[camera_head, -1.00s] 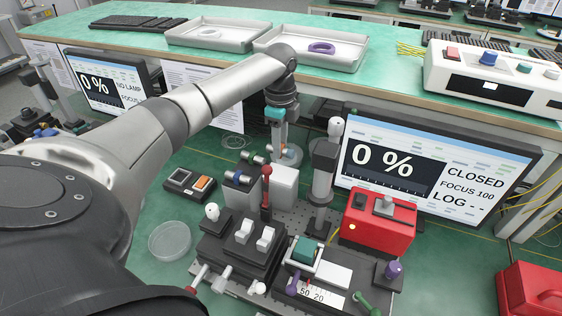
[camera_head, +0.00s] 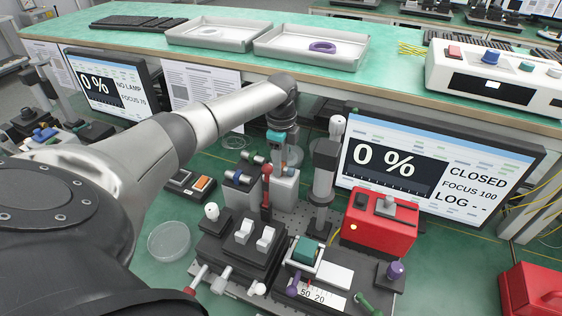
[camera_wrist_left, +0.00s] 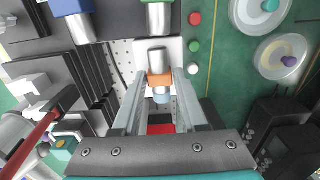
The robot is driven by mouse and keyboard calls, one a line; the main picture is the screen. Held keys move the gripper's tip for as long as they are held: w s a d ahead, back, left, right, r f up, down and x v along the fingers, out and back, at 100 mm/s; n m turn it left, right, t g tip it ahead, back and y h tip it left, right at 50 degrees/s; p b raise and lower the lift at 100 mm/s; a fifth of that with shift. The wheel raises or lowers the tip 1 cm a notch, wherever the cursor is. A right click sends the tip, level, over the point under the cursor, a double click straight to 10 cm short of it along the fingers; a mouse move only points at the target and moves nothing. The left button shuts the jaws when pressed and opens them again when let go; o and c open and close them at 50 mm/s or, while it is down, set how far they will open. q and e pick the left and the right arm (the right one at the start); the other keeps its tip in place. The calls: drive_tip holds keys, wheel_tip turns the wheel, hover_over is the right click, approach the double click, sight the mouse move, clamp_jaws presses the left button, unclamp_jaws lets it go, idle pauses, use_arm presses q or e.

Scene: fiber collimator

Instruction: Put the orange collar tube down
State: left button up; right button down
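The orange collar tube (camera_wrist_left: 158,80) shows in the left wrist view as a short silver cylinder with an orange collar and a pale blue end. My left gripper (camera_wrist_left: 160,76) has one finger on each side of the orange collar and appears shut on it. In the head view my left gripper (camera_head: 284,152) points down over the bench behind the small optics, close above a white block (camera_head: 285,187). The tube is mostly hidden between the fingers there, and I cannot tell whether its lower end touches anything. My right gripper is not in view.
A red-topped post (camera_head: 266,185) and a tall grey column (camera_head: 322,185) stand close to the gripper. A red box (camera_head: 378,232), a black switch block (camera_head: 240,250) and a clear dish (camera_head: 168,241) are nearer. Two trays (camera_head: 310,48) lie on the raised shelf.

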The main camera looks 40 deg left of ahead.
use_arm(q)
drive_tip(key=o, duration=0.3)
drive_tip(key=shift+o, duration=0.2)
wheel_tip(320, 180, up, 12)
drive_tip(key=p, duration=0.1)
drive_tip(key=shift+r+p, duration=0.2)
drive_tip(key=shift+p, duration=0.15)
